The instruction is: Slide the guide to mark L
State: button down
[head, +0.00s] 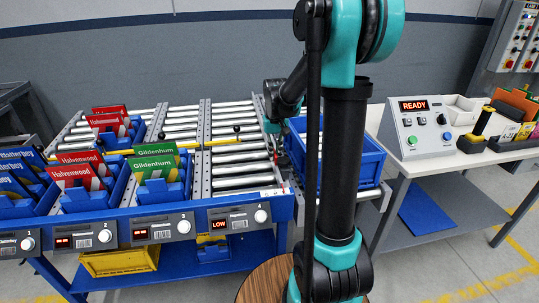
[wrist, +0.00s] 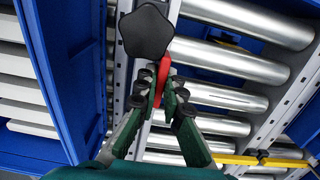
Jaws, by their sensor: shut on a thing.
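My gripper (wrist: 163,92) is shut on a narrow red piece (wrist: 164,72), which I take to be the guide's handle, in the wrist view. The red piece stands at the grey side rail (wrist: 128,75) of a roller lane, and a black five-sided knob (wrist: 147,32) is just beyond the fingertips. In the head view my gripper (head: 273,140) is low over the right-hand rail of the rightmost lane, partly hidden by my arm.
A yellow bar (head: 221,142) crosses the lanes. A blue bin (head: 360,161) stands close right of the rail, partly behind my arm. Trays with red and green cards (head: 155,166) fill the left lanes. A control box reading READY (head: 419,127) stands on the right bench.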

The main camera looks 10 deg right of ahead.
jog(key=shift+d, duration=0.1)
jog(key=c, duration=1.6)
grip_release()
jog(key=shift+c, duration=0.2)
notch_tip(320, 180, up, 12)
